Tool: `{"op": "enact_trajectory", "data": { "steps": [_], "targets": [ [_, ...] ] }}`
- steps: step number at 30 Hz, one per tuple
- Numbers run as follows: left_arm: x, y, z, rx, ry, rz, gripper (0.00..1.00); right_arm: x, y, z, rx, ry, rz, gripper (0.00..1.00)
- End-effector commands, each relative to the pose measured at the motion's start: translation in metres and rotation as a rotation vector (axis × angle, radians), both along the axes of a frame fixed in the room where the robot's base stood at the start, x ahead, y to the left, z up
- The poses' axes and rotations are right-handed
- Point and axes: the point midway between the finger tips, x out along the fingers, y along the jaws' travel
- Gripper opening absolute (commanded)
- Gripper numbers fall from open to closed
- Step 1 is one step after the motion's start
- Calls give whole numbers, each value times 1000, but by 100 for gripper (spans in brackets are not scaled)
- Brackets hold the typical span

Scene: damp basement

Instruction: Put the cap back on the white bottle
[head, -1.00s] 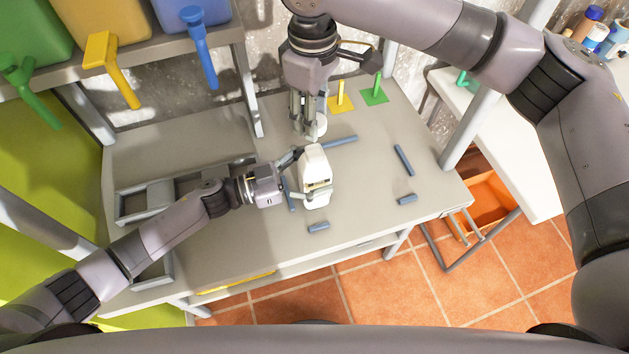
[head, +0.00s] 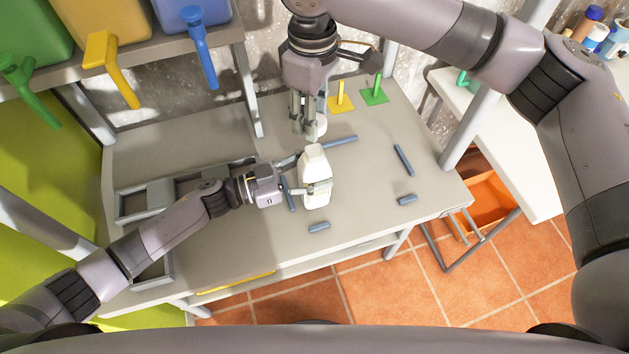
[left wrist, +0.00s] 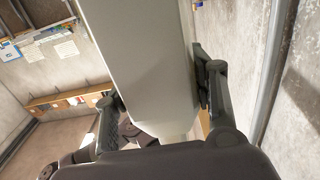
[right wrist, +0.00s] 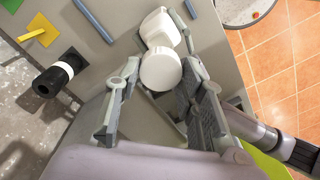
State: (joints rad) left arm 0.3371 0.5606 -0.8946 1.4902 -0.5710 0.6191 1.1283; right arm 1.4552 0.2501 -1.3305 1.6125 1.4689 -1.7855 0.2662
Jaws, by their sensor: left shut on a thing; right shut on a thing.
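The white bottle (head: 315,165) is held upright by my left gripper (head: 300,177) over the table, near its middle. In the left wrist view the bottle (left wrist: 148,60) fills the middle between the two fingers. My right gripper (head: 306,128) is above and behind the bottle, pointing down, shut on the round white cap (head: 317,126). In the right wrist view the cap (right wrist: 160,69) sits between the fingertips, and the bottle (right wrist: 161,26) shows just beyond it. In the head view the cap is apart from the bottle. The bottle's mouth is not clearly seen.
Several blue-grey bars, one of them (head: 403,160) at the right, lie on the grey table (head: 365,205). Yellow (head: 340,103) and green (head: 374,96) posted plates stand at the back. A grey rack (head: 135,206) is at the left. The table's front right is mostly clear.

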Motion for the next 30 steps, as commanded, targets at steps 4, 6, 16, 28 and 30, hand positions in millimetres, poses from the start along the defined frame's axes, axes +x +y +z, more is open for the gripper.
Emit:
{"op": "enact_trajectory", "data": {
  "steps": [4, 6, 16, 28, 30],
  "targets": [
    [0, 0, 0, 1, 1, 0, 15, 0, 0, 0, 0, 0, 0, 28],
    [0, 0, 0, 1, 1, 0, 10, 0, 0, 0, 0, 0, 0, 28],
    [0, 0, 0, 1, 1, 0, 1, 0, 0, -10, -1, 3, 0, 28],
    [0, 0, 0, 1, 1, 0, 1, 0, 0, -50, 0, -1, 0, 28],
    [0, 0, 0, 1, 1, 0, 1, 0, 0, -50, -1, 0, 0, 28]
  ]
}}
